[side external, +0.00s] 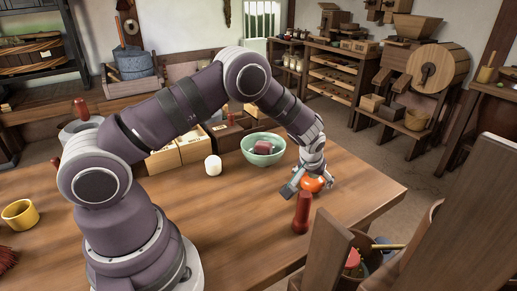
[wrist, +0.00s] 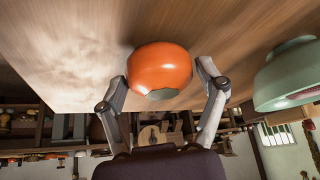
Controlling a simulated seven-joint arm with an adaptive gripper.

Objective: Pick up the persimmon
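The persimmon (side external: 313,184) is orange and round, on the wooden table near its right side. It also shows large in the wrist view (wrist: 160,68), with its darker calyx facing the camera. My gripper (wrist: 162,74) has its two fingers spread, one on each side of the persimmon. In the wrist view the fingertips come close to its sides, with narrow gaps. In the side view my gripper reaches down to the persimmon from above, and its fingers partly hide the fruit.
A red upright peg-like object (side external: 302,213) stands just in front of the persimmon.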

